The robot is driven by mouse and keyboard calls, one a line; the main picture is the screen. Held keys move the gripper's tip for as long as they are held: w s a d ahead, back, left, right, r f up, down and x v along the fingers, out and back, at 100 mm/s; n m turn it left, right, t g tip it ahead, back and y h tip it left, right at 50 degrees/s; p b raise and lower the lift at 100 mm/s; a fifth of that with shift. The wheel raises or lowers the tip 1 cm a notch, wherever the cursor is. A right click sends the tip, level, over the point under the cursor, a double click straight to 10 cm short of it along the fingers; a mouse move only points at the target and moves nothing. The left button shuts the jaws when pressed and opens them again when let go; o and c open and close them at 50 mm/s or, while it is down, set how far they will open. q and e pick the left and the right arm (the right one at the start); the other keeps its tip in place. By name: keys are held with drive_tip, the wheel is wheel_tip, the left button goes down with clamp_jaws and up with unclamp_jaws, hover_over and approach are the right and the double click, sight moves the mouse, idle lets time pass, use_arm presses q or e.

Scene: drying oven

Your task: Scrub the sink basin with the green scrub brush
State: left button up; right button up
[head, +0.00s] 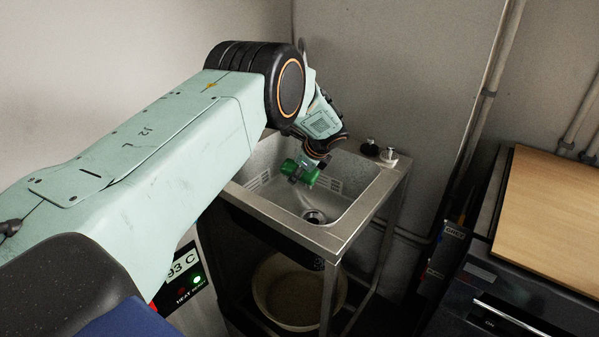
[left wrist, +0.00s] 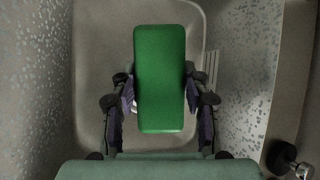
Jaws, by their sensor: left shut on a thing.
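The metal sink basin (head: 347,174) stands in the middle of the head view, with its round drain (head: 314,216) showing at the bottom. My left gripper (head: 305,169) is over the basin, shut on the green scrub brush (head: 308,172). In the left wrist view the green back of the brush (left wrist: 160,80) lies between the two fingers of my left gripper (left wrist: 160,105). The basin floor (left wrist: 90,60) shows behind it. The bristles are hidden, and I cannot tell whether the brush touches the basin. My right gripper is not in view.
Two tap knobs (head: 389,155) stand at the sink's back right corner. A pale bowl (head: 290,318) sits under the sink. A dark cabinet with a wooden board (head: 555,205) stands at the right. Pipes (head: 487,90) run up the back wall.

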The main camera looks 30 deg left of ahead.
use_arm(q)
drive_tip(key=shift+r+p, duration=3.15)
drive_tip(key=shift+r, duration=1.15)
